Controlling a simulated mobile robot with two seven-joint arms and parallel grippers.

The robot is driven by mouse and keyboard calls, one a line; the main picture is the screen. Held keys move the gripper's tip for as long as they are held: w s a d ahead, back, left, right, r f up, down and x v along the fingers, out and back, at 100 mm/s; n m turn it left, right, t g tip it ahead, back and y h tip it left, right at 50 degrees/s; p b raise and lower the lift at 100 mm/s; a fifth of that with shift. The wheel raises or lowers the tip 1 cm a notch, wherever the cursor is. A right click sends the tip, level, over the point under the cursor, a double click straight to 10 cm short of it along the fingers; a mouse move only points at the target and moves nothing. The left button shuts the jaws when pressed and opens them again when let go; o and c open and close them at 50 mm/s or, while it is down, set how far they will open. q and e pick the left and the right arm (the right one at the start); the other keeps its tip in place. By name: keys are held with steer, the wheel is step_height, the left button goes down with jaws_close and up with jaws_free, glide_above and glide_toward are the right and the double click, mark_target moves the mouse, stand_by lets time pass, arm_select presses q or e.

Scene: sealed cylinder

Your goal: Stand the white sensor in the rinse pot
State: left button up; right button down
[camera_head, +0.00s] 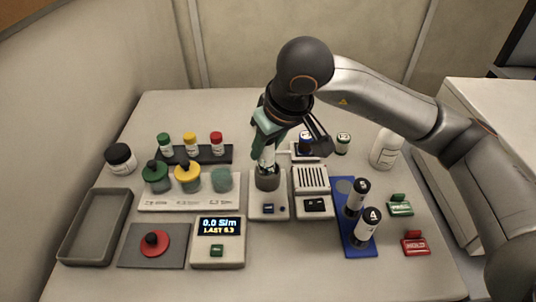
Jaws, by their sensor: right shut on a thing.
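My right gripper (270,135) comes down from above and is shut on the white sensor (268,157), a slim upright piece with green at its upper part. The sensor's lower end is at the mouth of a dark grey cup (267,181) on a small white unit; its tip is hidden, and I cannot tell how deep it sits. An open teal pot (222,180) stands at the right end of a white tray (160,206), beside a yellow-lidded pot (187,178) and a green-lidded pot (156,177). Which vessel is the rinse pot is not readable. My left gripper is out of view.
Capped bottles stand in a dark rack (220,154) behind the pots. Black-topped cylinders stand on a blue mat (345,215) to the right.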

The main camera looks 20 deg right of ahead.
mark_target(268, 161)
steer(key=shift+w+d+f, duration=0.25)
steer(key=shift+w+f, duration=0.25)
steer(key=shift+f, duration=0.15)
steer(key=f, duration=0.4)
steer(key=shift+w+d, duration=0.15)
steer(key=shift+w, duration=0.2)
steer(key=shift+f+b, duration=0.35)
steer(key=shift+b, duration=0.05)
steer(key=shift+s+f, duration=0.1)
